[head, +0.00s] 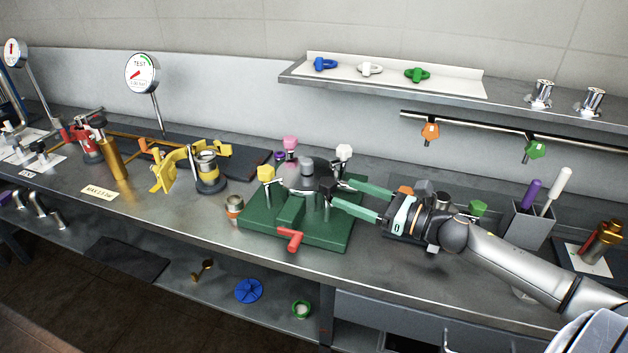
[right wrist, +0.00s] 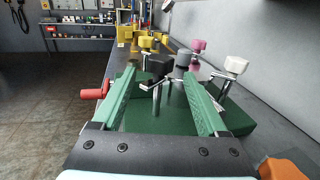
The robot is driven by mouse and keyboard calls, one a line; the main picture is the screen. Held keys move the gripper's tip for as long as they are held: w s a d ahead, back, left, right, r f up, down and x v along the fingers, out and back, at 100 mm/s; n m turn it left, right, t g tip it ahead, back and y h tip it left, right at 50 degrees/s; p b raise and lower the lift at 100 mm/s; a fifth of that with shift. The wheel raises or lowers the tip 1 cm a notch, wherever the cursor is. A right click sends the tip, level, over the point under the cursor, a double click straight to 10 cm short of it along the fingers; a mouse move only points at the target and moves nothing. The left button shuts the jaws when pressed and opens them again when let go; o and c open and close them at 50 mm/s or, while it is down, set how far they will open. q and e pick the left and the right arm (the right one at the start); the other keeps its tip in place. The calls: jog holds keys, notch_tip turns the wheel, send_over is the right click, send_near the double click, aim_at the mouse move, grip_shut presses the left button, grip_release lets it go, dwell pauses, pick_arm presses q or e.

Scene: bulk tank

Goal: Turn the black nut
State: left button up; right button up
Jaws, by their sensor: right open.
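The black nut (head: 328,187) is a dark knob on an upright post at the front right of the green fixture (head: 331,238). It also shows in the right wrist view (right wrist: 159,65), ahead of my fingers, with a small metal lever below it. My right gripper (head: 338,191) comes in from the right, its two green fingers apart. In the right wrist view my gripper (right wrist: 158,73) has one finger on each side of the nut's line. I cannot tell whether either finger touches it. My left gripper is out of view.
Near the black nut stand a white knob (head: 344,152), a grey knob (head: 307,167), a pink knob (head: 290,142) and a yellow knob (head: 266,174). A red handle (head: 291,240) sticks out at the fixture's front. A grey pen holder (head: 527,224) stands at right.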

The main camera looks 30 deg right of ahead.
jog(key=p+x, duration=0.1)
jog(key=x, duration=0.8)
jog(key=shift+w, duration=0.25)
jog(key=shift+a, duration=0.15)
jog(key=shift+c, duration=0.4)
grip_shut()
